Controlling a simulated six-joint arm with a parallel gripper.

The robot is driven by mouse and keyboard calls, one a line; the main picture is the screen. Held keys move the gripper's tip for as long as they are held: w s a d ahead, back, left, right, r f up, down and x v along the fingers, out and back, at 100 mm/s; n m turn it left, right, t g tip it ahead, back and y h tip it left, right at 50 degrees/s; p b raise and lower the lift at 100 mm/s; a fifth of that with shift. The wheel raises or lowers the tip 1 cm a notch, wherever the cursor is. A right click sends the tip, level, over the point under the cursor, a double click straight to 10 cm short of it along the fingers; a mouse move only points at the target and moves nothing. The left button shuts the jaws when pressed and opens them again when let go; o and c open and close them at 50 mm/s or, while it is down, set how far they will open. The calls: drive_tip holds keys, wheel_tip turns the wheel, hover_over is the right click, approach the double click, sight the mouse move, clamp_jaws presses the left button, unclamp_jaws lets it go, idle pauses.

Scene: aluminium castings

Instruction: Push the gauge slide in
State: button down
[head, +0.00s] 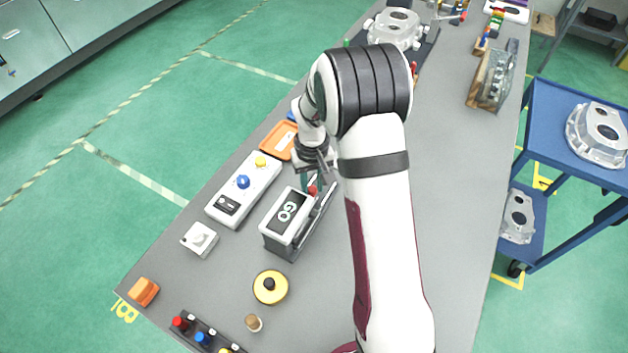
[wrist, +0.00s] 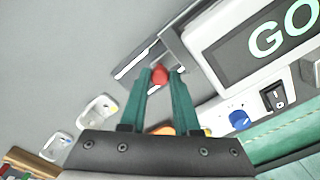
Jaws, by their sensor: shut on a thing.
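The gauge (head: 287,218) is a white and dark box marked "GO" on the bench, left of my arm. In the wrist view its GO face (wrist: 262,45) fills the upper right. The slide (head: 322,200) is a metal bar along the gauge's right side, with a red knob (head: 312,190) on it. My gripper (wrist: 160,76) has two green fingers, shut on the red knob (wrist: 159,75) between their tips. In the head view my wrist stands over the far end of the gauge and partly hides the slide.
A white control box (head: 243,190) with blue and yellow buttons lies left of the gauge. An orange tray (head: 279,140) is behind it. A yellow disc (head: 270,287) with a dark knob stands in front.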

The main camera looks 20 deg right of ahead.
drive_tip(key=c, duration=0.6)
unclamp_jaws()
drive_tip(key=shift+s+a, duration=0.1)
drive_tip(key=shift+a, duration=0.1)
drive_tip(key=shift+c, duration=0.2)
wheel_tip(320, 180, up, 16)
drive_tip(key=shift+f, duration=0.1)
drive_tip(key=s+a+m+y, duration=0.1)
drive_tip(key=s+a+m, duration=0.1)
drive_tip(key=s, duration=1.2)
drive_tip(key=s+a+r+m, duration=0.1)
drive_tip(key=s+a+m, duration=0.2)
drive_tip(key=s, duration=1.1)
drive_tip(key=shift+s+a+r+m+y, duration=0.15)
drive_tip(key=shift+s+a+m+y, duration=0.2)
drive_tip(key=shift+a, duration=0.2)
